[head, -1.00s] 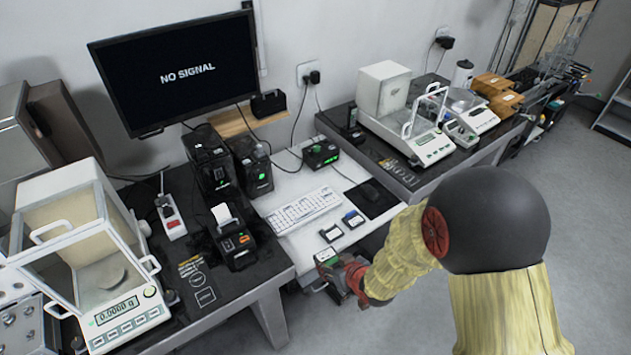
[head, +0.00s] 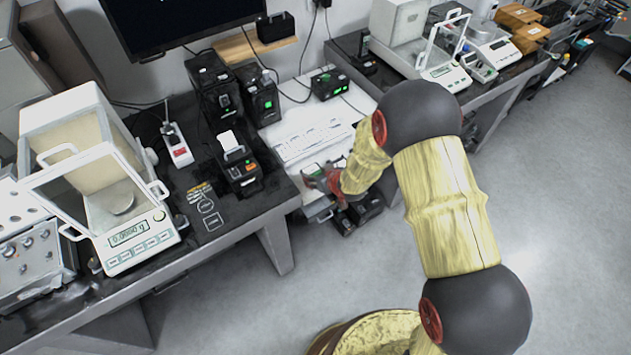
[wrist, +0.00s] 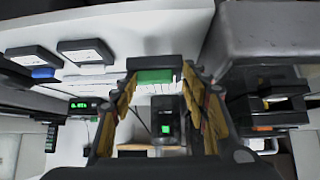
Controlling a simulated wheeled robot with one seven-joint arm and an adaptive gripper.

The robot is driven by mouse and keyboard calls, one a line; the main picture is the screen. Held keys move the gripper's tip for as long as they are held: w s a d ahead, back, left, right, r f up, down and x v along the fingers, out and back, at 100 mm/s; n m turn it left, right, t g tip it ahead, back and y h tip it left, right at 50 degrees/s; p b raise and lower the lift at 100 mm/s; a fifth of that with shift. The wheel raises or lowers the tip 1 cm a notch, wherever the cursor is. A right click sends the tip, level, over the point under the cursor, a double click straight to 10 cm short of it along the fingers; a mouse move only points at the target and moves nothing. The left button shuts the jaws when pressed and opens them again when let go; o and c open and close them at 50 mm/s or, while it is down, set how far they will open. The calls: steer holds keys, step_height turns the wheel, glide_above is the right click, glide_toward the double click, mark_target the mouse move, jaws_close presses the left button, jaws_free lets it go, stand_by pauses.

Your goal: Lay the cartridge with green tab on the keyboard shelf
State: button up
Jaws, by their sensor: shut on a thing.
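My gripper (head: 320,181) is shut on the cartridge with green tab (head: 312,169) at the front part of the keyboard shelf (head: 352,103). In the wrist view the fingertips (wrist: 158,76) grip this dark cartridge (wrist: 153,62) from both sides, with its green tab (wrist: 155,77) facing the camera. The white shelf surface (wrist: 150,25) lies right by it; I cannot tell whether they touch. A cartridge with a blue tab (wrist: 33,58) and one with a pale tab (wrist: 85,50) lie on the shelf beside it. My arm mostly hides these two in the head view.
The white keyboard (head: 312,140) lies behind the held cartridge. A black box with green display (head: 332,84) stands at the shelf's back. The left black table (head: 225,205) with a label printer (head: 240,170) and the right table with balances (head: 445,75) flank the shelf.

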steer(key=shift+w+a+f, duration=0.15)
steer(key=shift+w+f, duration=0.2)
step_height(320, 180, down, 3)
steer(key=shift+w+f+b, duration=0.15)
steer(key=shift+f+b, duration=0.05)
steer(key=shift+b, duration=0.45)
steer(key=shift+r, duration=0.1)
steer(key=o, duration=0.9)
steer(key=shift+f, duration=0.2)
steer(key=o, duration=0.5)
